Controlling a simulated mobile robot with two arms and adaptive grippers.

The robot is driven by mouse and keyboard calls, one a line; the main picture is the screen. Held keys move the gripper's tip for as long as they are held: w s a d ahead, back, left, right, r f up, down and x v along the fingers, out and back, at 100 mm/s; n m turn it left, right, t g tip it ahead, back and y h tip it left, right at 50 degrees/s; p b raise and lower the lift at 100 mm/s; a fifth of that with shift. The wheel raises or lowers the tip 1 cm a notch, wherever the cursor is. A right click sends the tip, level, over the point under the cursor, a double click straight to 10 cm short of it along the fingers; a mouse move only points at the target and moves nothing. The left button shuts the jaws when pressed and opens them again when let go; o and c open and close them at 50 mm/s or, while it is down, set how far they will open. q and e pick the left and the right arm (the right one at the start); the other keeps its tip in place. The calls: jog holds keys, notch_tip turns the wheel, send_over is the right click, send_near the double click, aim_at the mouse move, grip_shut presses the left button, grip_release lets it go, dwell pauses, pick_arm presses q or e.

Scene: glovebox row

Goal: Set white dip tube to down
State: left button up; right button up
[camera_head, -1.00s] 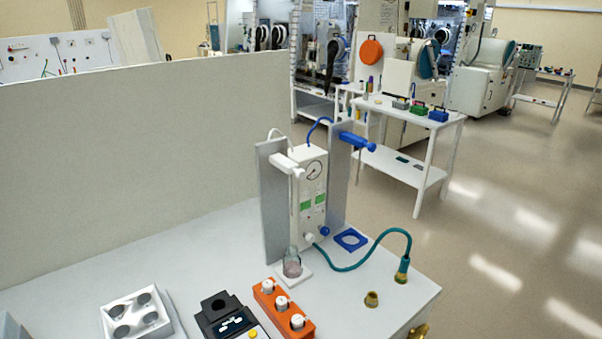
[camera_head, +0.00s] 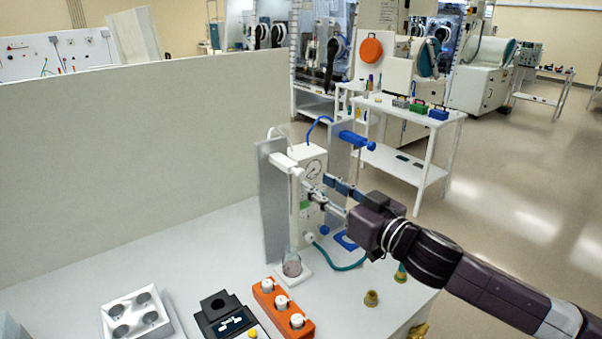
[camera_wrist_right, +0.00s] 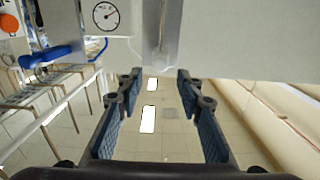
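The white dip tube (camera_head: 294,200) hangs upright from a white arm (camera_head: 283,161) on the left side of the white device (camera_head: 312,165). Below it a small glass vial (camera_head: 291,265) with pinkish contents stands on a white base. My right gripper (camera_head: 315,191) reaches in from the right at the height of the tube, in front of the device. In the wrist view the right gripper (camera_wrist_right: 158,80) is open and empty, and a pale upright part lies ahead between its fingers. I cannot tell whether they touch it. My left gripper is not in view.
A blue arm (camera_head: 357,141) is on the device's right side, with a blue ring (camera_head: 346,240) below. A teal hose, brass fitting (camera_head: 371,298), orange rack (camera_head: 284,308), black instrument (camera_head: 228,318) and white tray (camera_head: 136,316) are on the bench. Grey panels flank the device.

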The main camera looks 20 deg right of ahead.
aim_at(303, 175)
jog(key=p+x, duration=0.3)
jog(key=x, duration=0.3)
jog(key=shift+w+a+r, duration=0.1)
jog(key=shift+w, duration=0.3)
jog(key=shift+w+a, duration=0.15)
jog(key=shift+w, duration=0.25)
grip_shut()
